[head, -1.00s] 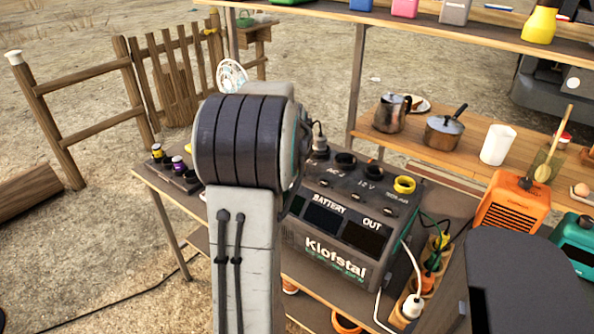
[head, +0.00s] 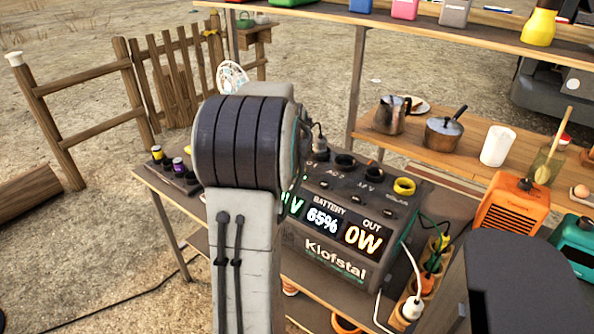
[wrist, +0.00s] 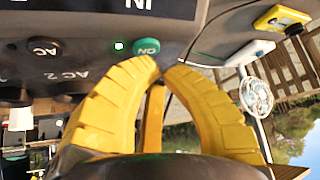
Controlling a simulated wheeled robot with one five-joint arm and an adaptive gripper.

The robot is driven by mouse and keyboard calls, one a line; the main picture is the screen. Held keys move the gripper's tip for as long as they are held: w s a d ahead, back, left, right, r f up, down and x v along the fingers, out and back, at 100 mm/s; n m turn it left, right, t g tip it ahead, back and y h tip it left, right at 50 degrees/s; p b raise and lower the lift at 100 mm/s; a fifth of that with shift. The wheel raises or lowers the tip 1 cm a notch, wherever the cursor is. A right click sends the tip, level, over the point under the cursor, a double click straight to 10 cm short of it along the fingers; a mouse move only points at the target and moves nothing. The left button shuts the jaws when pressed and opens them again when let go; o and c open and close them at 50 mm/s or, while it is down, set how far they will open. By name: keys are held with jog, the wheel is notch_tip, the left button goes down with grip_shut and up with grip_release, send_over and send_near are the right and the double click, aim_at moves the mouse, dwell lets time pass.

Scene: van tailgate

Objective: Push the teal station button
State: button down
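The power station (head: 318,243) is a dark grey box labelled Klofstal on the table. Its screens are lit and read 65% under BATTERY and 0W under OUT. The teal button (wrist: 146,47), marked ON, is in the wrist view with a lit green light (wrist: 118,46) beside it. My gripper (wrist: 162,68) is shut and empty, its yellow fingertips together just below the button in the picture. I cannot tell whether they touch it. In the head view my arm hides the button and the gripper.
A white plug (head: 412,307) and cables are right of the station. An orange unit (head: 512,203) stands further right. Small dark-capped jars (head: 178,166) are at the table's left.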

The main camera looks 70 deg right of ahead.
jog(key=shift+r, duration=0.3)
jog(key=shift+r+p, duration=2.25)
jog(key=shift+r, duration=0.7)
jog(key=a+f+y, duration=0.1)
jog(key=a+f, duration=0.1)
jog(key=s+a+f+y, duration=0.1)
jog(key=a+f, duration=0.1)
jog(key=a, duration=0.1)
jog(key=a+f+y, duration=0.1)
jog(key=a+f, duration=0.1)
jog(key=shift+s+a+f+g+y, duration=0.25)
jog(key=shift+s+a+g+y, duration=0.05)
jog(key=shift+s+a+g, duration=0.1)
jog(key=a+f+y, duration=0.2)
jog(key=a, duration=0.7)
jog(key=w+a+r+n+t+p, duration=0.1)
jog(key=w+a+r+n, duration=0.2)
jog(key=a, duration=0.8)
jog(key=w+a+r+n+y+p, duration=0.1)
jog(key=w+a+r+n, duration=0.1)
jog(key=a+n, duration=0.5)
jog(key=w+a+r+n+t+p, duration=0.1)
jog(key=w+a+r+n, duration=0.2)
jog(key=a, duration=1.1)
jog(key=shift+w+a+r+n+t+y+p, duration=0.35)
jog(key=shift+r+n, duration=0.5)
jog(key=shift+n, duration=0.45)
